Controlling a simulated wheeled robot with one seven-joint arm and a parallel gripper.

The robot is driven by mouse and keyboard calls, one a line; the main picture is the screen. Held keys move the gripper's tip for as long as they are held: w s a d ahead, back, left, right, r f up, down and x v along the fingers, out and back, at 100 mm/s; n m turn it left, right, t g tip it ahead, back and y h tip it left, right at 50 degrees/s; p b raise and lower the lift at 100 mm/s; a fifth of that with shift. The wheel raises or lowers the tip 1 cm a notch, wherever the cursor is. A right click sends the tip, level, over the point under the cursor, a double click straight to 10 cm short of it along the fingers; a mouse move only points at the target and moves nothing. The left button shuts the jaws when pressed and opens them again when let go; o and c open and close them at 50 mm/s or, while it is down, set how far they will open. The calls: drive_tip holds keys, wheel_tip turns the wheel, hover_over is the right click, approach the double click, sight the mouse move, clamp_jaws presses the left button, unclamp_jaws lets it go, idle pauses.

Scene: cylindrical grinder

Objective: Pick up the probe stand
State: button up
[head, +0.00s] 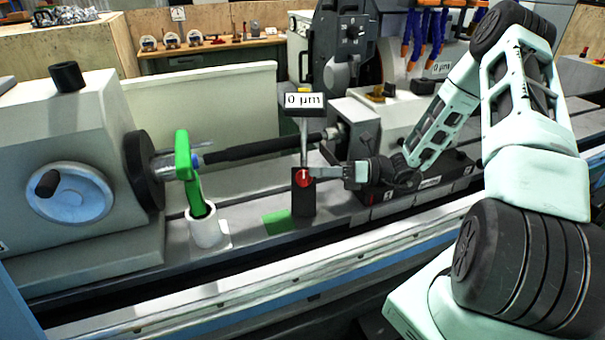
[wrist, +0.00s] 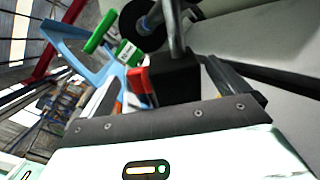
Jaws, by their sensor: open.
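The probe stand (head: 303,197) is a black upright block with a red round knob on its front face, a metal rod rising from it and a small "0 µm" display at the top. It stands on the machine bed. My gripper (head: 319,168) is open and reaches in from the right at the upper part of the block.
A green-handled tool stands in a white cup (head: 205,229) left of the stand, and a green patch (head: 276,222) lies between them. A dark cylindrical workpiece (head: 262,149) runs behind the stand's rod. Labelled black boxes (head: 430,185) sit to the right.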

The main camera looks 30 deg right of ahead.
drive_tip(key=shift+p+x, duration=0.65)
drive_tip(key=shift+x, duration=1.3)
drive_tip(key=shift+f, duration=0.1)
drive_tip(key=c, duration=1.8)
drive_tip(key=shift+c, duration=0.4)
